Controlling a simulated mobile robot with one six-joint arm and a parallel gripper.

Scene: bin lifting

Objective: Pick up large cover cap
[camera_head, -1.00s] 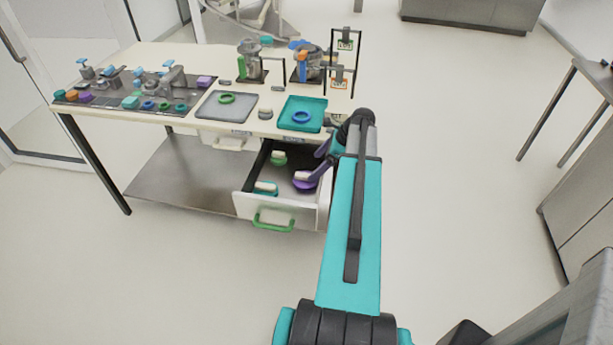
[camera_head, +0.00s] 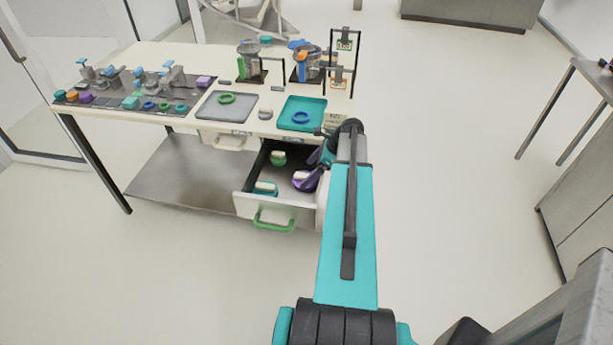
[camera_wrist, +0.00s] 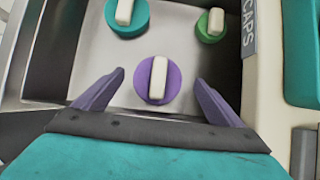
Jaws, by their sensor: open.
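Three round caps with white bar handles lie in the open drawer (camera_head: 262,212): a purple cap (camera_wrist: 149,90), a teal cap (camera_wrist: 133,28) and a smaller green cap (camera_wrist: 206,33). In the head view, the purple cap (camera_head: 300,175) is at the drawer's right, partly hidden by my gripper, with the teal cap (camera_head: 264,189) at front left and the green cap (camera_head: 278,158) at the back. My gripper (camera_wrist: 160,77) is open, its purple fingers on either side of the purple cap in the wrist view. No contact with the cap shows. Which cap is called large is not marked.
The drawer hangs out under the white table (camera_head: 200,55), close to my gripper. A teal tray (camera_head: 318,112) with a blue ring and a grey tray (camera_head: 213,112) with a green ring lie above. The floor to the right is clear.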

